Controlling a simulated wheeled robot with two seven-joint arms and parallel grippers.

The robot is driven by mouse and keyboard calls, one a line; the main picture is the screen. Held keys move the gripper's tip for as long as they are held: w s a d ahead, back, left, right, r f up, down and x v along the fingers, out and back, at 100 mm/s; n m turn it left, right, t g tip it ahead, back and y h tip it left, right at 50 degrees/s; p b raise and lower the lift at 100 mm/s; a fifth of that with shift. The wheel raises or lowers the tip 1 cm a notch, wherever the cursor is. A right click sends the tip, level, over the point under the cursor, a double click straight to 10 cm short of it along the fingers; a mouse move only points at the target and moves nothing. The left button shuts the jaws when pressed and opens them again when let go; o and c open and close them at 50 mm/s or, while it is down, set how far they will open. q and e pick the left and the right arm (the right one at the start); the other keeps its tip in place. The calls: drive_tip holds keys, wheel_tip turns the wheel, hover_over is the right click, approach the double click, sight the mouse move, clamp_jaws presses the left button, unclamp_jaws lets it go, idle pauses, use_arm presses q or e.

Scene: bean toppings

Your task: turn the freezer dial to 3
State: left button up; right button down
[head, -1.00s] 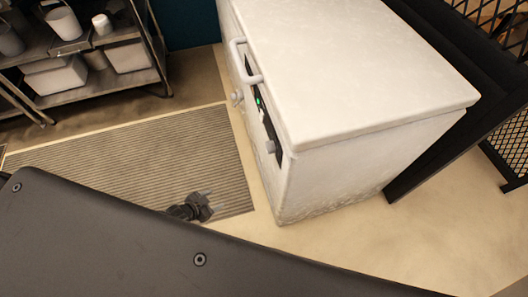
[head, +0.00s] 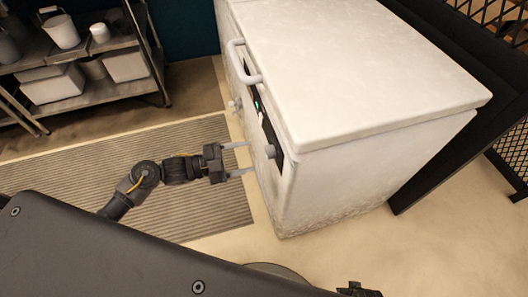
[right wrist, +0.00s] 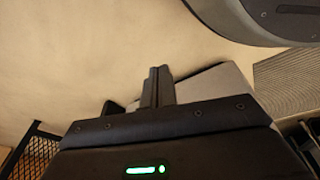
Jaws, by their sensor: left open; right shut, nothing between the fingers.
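The white chest freezer (head: 365,75) stands right of centre in the head view. Its dark control panel (head: 261,118) with a small green light is on the left-facing front. A grey round dial (head: 270,151) sticks out near the panel's lower end; its markings cannot be read. My left gripper (head: 249,157) is open, its two fingers pointing at the dial from the left, the tips just short of it or beside it. I cannot tell whether they touch. My right gripper (right wrist: 158,73) is shut and empty in the right wrist view.
A freezer handle (head: 238,62) and a small knob (head: 235,105) stick out farther along the front. A metal shelf (head: 95,95) with buckets and bins stands at upper left. A ribbed mat (head: 60,165) covers the floor. A black mesh rack (head: 440,140) adjoins the freezer's right.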

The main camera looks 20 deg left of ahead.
sight(266, 153)
use_arm(q)
drive_tip(key=x, duration=0.6)
drive_tip(key=shift+w+d, duration=0.1)
drive_tip(key=shift+d, duration=0.05)
use_arm(e)
drive_tip(key=shift+s+d+f, duration=0.2)
drive_tip(key=shift+s+f, duration=0.2)
drive_tip(key=shift+f, duration=0.1)
use_arm(q)
drive_tip(key=c, duration=0.9)
drive_tip(key=shift+c, duration=0.4)
drive_tip(key=shift+p, duration=0.3)
use_arm(e)
drive_tip(key=shift+w+r, duration=0.1)
drive_tip(key=shift+r, duration=0.05)
